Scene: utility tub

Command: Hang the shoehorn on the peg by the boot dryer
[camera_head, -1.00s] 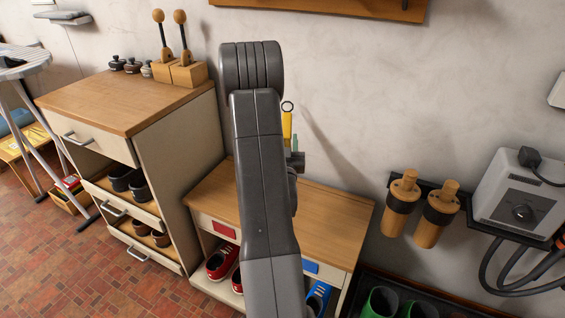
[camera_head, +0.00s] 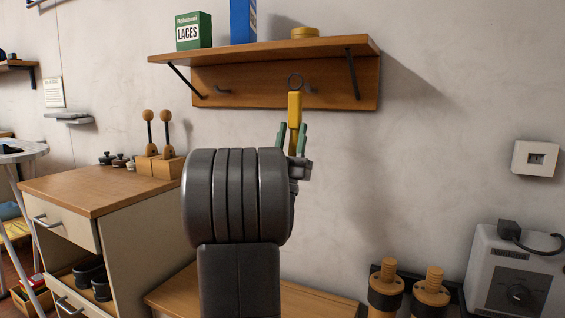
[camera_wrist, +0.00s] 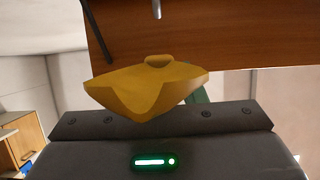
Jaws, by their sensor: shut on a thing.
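The yellow shoehorn (camera_head: 294,108) is upright, with a dark ring at its top. My gripper (camera_head: 291,142) is shut on it, with green fingers on either side. In the wrist view the shoehorn (camera_wrist: 150,88) shows as a broad yellow shape before the wooden board. The ring appears just left of the right-hand peg (camera_head: 311,90) under the wall shelf; the depth gap is unclear. A second peg (camera_head: 221,90) is further left. One peg (camera_wrist: 157,9) shows at the top of the wrist view. The boot dryer, apparently the grey box with a dial (camera_head: 508,270), is on the right.
The wall shelf (camera_head: 270,49) overhangs the pegs, with black brackets (camera_head: 353,73) at its ends. A cabinet (camera_head: 110,192) is at left.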

